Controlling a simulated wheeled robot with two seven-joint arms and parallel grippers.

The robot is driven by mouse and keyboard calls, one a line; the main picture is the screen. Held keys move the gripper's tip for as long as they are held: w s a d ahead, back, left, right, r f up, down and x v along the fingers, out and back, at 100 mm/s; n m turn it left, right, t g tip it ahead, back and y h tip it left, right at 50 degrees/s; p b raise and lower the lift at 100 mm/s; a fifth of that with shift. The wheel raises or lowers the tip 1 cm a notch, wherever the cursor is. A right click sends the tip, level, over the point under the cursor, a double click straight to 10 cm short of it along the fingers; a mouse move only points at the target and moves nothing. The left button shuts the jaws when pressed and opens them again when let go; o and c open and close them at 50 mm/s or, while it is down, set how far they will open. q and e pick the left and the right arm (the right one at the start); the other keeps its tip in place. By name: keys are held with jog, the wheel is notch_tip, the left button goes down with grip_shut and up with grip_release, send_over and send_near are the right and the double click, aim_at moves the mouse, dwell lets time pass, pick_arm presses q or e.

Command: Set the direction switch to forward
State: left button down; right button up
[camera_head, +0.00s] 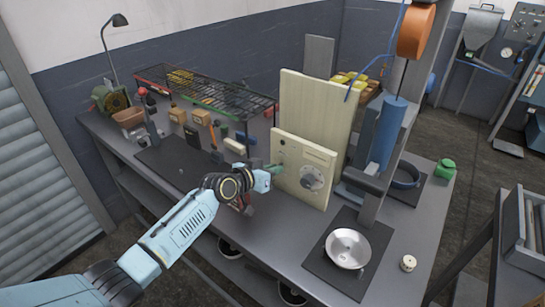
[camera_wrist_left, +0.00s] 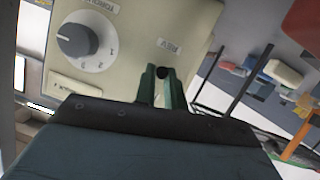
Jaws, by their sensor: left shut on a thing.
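A cream control box (camera_head: 318,156) stands on the bench in front of a tall cream board. Its large round dial (camera_head: 311,178) is on the lower right of its face; the dial's dark knob (camera_wrist_left: 77,40) also shows in the left wrist view. My left gripper (camera_head: 275,168) reaches the left part of the box face. In the left wrist view its green fingers (camera_wrist_left: 162,88) are shut on a small black switch (camera_wrist_left: 163,72) below a small label. The fingers hide most of the switch, so I cannot tell its setting. My right gripper is not in view.
A metal pan (camera_head: 348,249) sits on a dark mat at the bench's front right, with a small pale cylinder (camera_head: 408,262) beside it. A blue cylinder (camera_head: 388,135) on a stand rises right of the box. A wire rack (camera_head: 207,88) stands behind, left.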

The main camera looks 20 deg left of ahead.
pick_arm(q)
jog(key=g+p, duration=0.1)
jog(key=p, duration=0.1)
jog(key=r+g+y+p, duration=0.1)
jog(key=p, duration=0.2)
jog(key=r+g+p, duration=0.1)
jog(key=p, duration=0.1)
jog(key=shift+w+d+r+g+y, duration=0.1)
jog(key=shift+w+g+y, duration=0.2)
jog(key=shift+g, duration=0.1)
jog(key=shift+g+p, duration=0.3)
jog(key=shift+p, duration=0.15)
jog(key=shift+w+d+r+g+y+p, duration=0.15)
jog(key=shift+g+y+p, duration=0.15)
jog(key=shift+g, duration=0.3)
jog(key=shift+w+a+r+g+y+p, duration=0.1)
jog(key=shift+g+y+p, duration=0.1)
jog(key=shift+g+y, duration=0.3)
jog(key=c, duration=1.5)
grip_release()
